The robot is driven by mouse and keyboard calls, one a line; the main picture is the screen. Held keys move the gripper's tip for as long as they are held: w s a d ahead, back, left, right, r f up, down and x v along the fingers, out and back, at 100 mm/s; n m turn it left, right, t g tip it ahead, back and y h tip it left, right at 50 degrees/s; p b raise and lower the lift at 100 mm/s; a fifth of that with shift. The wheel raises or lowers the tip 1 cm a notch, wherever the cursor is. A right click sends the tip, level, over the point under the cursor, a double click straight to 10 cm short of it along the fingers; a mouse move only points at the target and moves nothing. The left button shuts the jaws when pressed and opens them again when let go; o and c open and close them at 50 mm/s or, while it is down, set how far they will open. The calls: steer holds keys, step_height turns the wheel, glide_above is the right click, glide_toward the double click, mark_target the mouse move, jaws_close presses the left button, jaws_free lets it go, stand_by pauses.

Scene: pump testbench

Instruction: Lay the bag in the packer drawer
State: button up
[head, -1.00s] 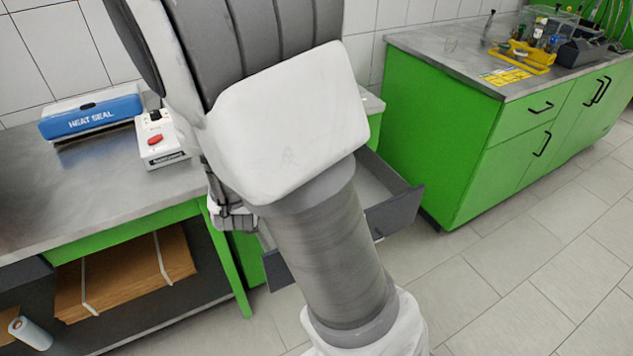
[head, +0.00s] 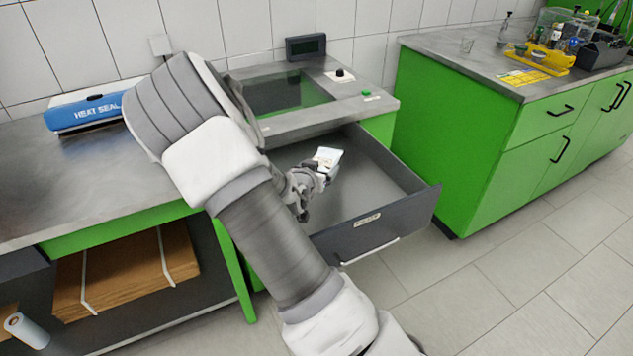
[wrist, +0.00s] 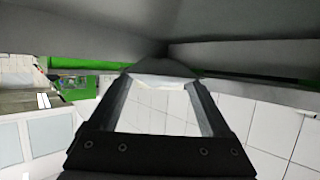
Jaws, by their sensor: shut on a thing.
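The bag (head: 328,160) is a small pale packet with printed marks. My gripper (head: 318,175) is shut on it and holds it over the open packer drawer (head: 408,214), towards its back left. The drawer is dark grey, with a label on its front, and its visible floor is bare. I cannot tell from the head view how high the bag is above the drawer floor. In the wrist view, the two fingers (wrist: 164,100) reach forward, and a pale strip lies at their tips.
A machine top with a green-tinted window (head: 285,93) stands right behind the drawer. The blue heat sealer (head: 85,109) is on the left bench. A green cabinet (head: 470,140) stands to the right, beyond the drawer. The tiled floor in front is free.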

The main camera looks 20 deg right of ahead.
steer(key=shift+w+a+f, duration=0.1)
steer(key=shift+w+f, duration=0.6)
steer(key=shift+w, duration=0.3)
steer(key=shift+f+b, duration=0.65)
steer(key=shift+f, duration=1.2)
steer(key=shift+f+b, duration=0.6)
steer(key=o, duration=1.4)
